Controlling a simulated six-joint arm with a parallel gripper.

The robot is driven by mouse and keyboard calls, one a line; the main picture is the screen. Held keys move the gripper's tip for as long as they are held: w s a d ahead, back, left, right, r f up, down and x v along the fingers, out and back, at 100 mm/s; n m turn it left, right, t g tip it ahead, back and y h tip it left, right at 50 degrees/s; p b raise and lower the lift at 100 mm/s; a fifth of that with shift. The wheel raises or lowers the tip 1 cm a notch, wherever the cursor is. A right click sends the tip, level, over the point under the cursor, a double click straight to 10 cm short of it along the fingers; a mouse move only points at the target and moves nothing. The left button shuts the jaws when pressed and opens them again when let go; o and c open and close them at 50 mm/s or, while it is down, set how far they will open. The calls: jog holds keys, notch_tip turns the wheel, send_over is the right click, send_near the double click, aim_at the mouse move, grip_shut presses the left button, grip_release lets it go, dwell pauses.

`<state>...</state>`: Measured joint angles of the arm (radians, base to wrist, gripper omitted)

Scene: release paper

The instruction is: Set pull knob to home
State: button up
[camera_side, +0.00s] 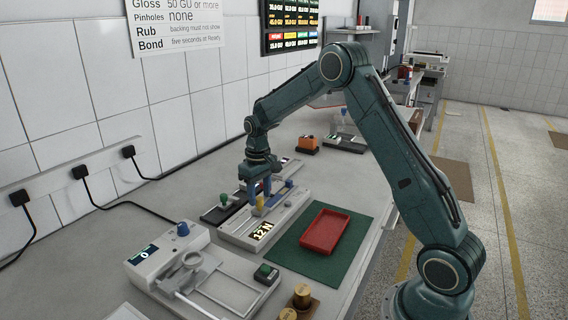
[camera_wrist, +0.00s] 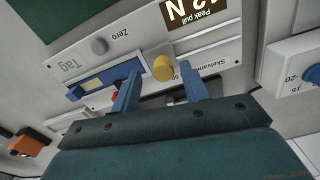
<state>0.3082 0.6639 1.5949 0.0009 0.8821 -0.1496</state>
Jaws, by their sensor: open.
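A yellow knob (camera_wrist: 163,68), which looks like the pull knob, stands on a pale tester (camera_wrist: 120,50) marked "Peak pull", "Zero" and "Tag". The same knob (camera_side: 260,201) shows on the tester in the side view, behind the "12 N" display (camera_side: 262,231). My gripper (camera_side: 260,196) points down over the tester. In the wrist view its two blue fingers (camera_wrist: 158,72) are open, one on each side of the knob. I cannot tell whether either finger touches it. The slot or scale beside the knob is partly hidden by the fingers.
A red tray (camera_side: 324,231) lies on a green mat (camera_side: 318,262) to the right. A white device with a blue knob (camera_side: 183,229) stands front left. A dark block with a green knob (camera_side: 224,200) sits close left of the tester.

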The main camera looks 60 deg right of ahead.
aim_at(260, 198)
notch_tip(260, 198, up, 13)
jog(key=shift+r, duration=0.15)
dwell(0.4)
jog(key=s+a+r+n+t, duration=0.1)
jog(key=s+a+r+t, duration=0.1)
jog(key=s+a+r, duration=0.45)
jog(key=s+a+r+t, duration=0.1)
jog(key=s+a+r, duration=0.25)
jog(key=s, duration=0.55)
jog(key=s+a+f+t, duration=0.1)
jog(key=s+a+f, duration=0.1)
jog(key=s, duration=0.5)
jog(key=s+a+f+t, duration=0.1)
jog(key=s+a+f, duration=0.1)
jog(key=s, duration=0.6)
jog(key=shift+a+f+n+t, duration=0.15)
jog(key=shift+a+n+t, duration=0.2)
jog(key=shift+a, duration=0.4)
